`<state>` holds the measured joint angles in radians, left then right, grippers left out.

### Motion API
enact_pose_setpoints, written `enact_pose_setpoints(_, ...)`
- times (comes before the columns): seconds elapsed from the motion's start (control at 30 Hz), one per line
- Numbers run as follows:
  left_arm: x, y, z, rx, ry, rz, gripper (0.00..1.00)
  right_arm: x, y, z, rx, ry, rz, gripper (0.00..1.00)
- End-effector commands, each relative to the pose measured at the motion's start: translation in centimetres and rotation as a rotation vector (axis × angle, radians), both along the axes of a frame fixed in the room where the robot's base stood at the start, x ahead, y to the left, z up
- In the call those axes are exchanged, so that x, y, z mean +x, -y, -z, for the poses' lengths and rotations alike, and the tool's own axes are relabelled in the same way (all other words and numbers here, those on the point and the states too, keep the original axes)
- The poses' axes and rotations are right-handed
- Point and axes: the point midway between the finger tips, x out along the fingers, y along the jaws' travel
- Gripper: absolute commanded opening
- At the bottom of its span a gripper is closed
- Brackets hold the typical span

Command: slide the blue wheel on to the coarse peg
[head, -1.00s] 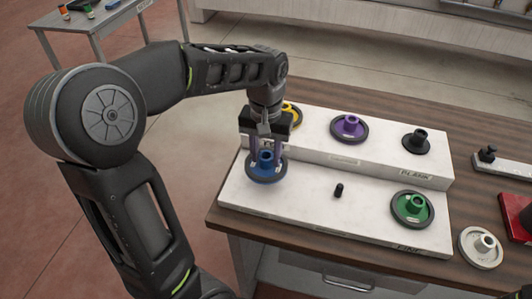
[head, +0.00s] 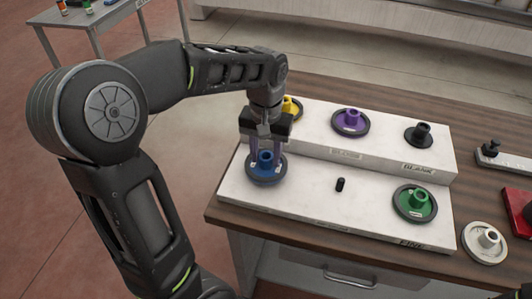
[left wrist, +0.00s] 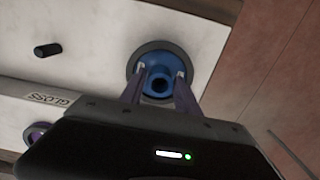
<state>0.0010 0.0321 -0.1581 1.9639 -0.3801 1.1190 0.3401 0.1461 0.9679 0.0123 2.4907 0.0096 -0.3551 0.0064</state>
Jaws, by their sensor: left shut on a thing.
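The blue wheel (head: 266,169) is a disc with a raised hub and a dark rim, at the left end of the white stand's lower front step. My left gripper (head: 266,150) points down and is shut on its hub; the wrist view also shows the fingers (left wrist: 160,82) on either side of the blue wheel (left wrist: 158,68). The wheel lies roughly level, low over the step or on it. I cannot tell whether a peg is under it. A bare black peg (head: 340,185) stands mid-step. The coarse label cannot be read.
The stand (head: 300,205) also bears a green wheel (head: 414,203) at front right, and yellow (head: 291,107), purple (head: 350,122) and black (head: 424,134) wheels on the higher back step. A pale wheel (head: 485,242) and a red object (head: 518,212) are at right.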

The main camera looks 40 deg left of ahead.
Motion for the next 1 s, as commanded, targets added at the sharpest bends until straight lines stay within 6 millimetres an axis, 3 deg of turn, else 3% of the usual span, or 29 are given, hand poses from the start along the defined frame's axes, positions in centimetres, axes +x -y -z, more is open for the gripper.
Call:
enact_pose_setpoints(0.8, 0.0, 0.0, 2.1, 0.001, 0.002, 0.000, 0.00, 0.0, 0.0, 1.6, 0.000, 0.000, 0.000, 0.36)
enact_pose_setpoints(0.83, 0.0, 0.0, 2.0, 0.000, 0.002, 0.000, 0.40, 0.0, 0.0, 1.5, 0.000, 0.000, 0.000, 0.36)
enact_pose_setpoints(1.0, 0.0, 0.0, 1.9, 0.000, 0.001, 0.000, 0.54, 0.0, 0.0, 1.5, 0.000, 0.000, 0.000, 0.36)
